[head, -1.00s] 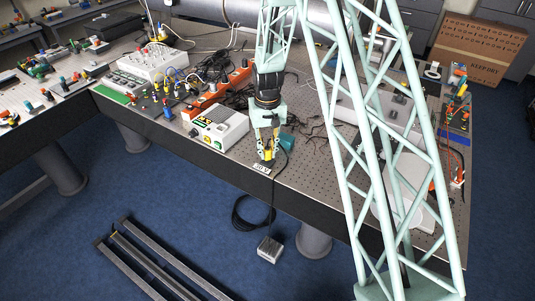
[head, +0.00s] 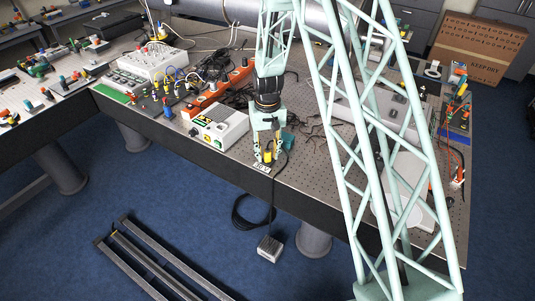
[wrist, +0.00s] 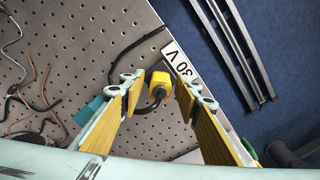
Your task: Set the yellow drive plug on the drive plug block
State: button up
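The yellow drive plug (wrist: 159,79) has a dark cable and sits between the fingertips in the wrist view, with gaps on both sides. It also shows in the head view (head: 268,156) near the table's front edge. My gripper (head: 267,160) is open around it, fingers pointing down; its fingers (wrist: 158,92) are spread in the wrist view. A white "30 V" label (wrist: 181,62) lies just beyond the plug. I cannot clearly make out the drive plug block; what is directly under the plug is hidden.
A teal object (head: 288,140) stands close behind the gripper. A white power box (head: 220,126) is to the left, and loose dark cables lie behind. The table edge is close in front, with a small box (head: 270,248) on the floor below.

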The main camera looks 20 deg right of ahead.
aim_at(268, 151)
jog(key=shift+r, duration=0.15)
notch_tip(268, 151, up, 12)
jog(key=shift+b, duration=0.3)
dwell(0.9)
jog(key=shift+r, duration=0.1)
dwell(0.7)
